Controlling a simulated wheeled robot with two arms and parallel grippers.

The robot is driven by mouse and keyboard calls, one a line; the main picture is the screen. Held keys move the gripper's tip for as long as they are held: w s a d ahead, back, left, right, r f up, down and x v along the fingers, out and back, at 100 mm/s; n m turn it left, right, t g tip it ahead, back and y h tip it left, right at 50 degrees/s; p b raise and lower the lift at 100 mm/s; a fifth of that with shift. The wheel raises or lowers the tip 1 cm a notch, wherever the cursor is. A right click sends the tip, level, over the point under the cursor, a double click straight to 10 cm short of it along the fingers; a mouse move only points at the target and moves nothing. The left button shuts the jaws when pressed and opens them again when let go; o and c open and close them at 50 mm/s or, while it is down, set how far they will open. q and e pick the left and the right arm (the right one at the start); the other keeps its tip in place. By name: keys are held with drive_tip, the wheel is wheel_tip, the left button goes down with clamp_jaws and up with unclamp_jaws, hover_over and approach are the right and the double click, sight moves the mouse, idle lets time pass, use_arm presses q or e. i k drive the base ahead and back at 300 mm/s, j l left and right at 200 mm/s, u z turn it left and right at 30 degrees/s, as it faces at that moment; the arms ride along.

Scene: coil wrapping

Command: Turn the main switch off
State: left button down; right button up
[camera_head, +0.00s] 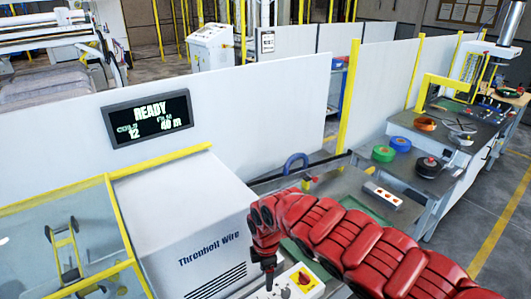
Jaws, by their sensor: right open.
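The main switch looks to be the red rotary knob on a yellow plate (305,279), set on a white control panel (284,292) at the bottom middle. My right arm comes in from the right. My right gripper (268,284) is open and points down over the left part of the panel, left of the red knob and apart from it in the picture. Its fingers are small and dark, and I cannot tell whether they touch the panel. The knob's exact setting is too small to read. My left gripper is out of view.
A white machine housing (185,220) labelled "Threnholl Wire" stands left of the panel. A display (148,115) above it reads READY. A yellow-framed guard (118,225) is at left. A workbench (340,190) and a table with coloured coils (400,144) are at right.

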sight(304, 279)
drive_tip(key=k, duration=1)
